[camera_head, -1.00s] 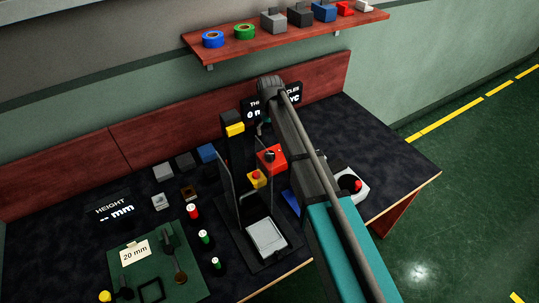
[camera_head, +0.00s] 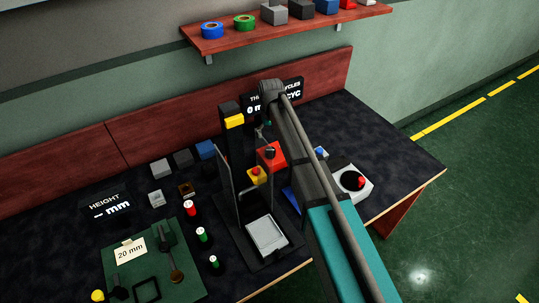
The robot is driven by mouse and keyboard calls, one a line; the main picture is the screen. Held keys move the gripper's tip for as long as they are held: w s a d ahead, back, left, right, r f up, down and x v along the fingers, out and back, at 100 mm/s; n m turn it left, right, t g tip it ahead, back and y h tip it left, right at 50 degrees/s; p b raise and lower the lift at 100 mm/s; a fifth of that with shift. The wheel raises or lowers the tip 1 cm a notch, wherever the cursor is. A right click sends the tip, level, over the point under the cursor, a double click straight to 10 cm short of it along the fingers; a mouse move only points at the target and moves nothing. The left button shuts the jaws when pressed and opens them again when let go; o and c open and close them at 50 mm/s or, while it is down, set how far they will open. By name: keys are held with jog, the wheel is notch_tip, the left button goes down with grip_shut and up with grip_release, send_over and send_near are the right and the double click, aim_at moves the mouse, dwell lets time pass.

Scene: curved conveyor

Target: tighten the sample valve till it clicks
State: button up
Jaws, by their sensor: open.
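No part is labelled as the sample valve, and I cannot tell for sure which it is. A red block with a black knob on top (camera_head: 271,156) stands in the middle of the bench, just left of my forearm. A yellow block with a red button (camera_head: 257,175) is just below it. My arm reaches across the bench from the lower right, and its wrist bends down at the far end. My gripper is hidden behind the arm, so its fingers and any contact do not show.
A black stand with a yellow block (camera_head: 233,122) and a grey plate (camera_head: 267,235) are left of my arm. A white box with a red part (camera_head: 352,184) is to its right. A green mat (camera_head: 150,262) with tools lies front left. Bench far right is clear.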

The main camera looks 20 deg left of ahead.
jog(key=shift+f+b, duration=4.6)
jog(key=shift+f, duration=0.3)
jog(key=c, duration=1.1)
jog(key=shift+m, duration=2)
jog(key=shift+c, duration=0.2)
jog(key=o, duration=1.1)
jog(key=shift+o, duration=0.2)
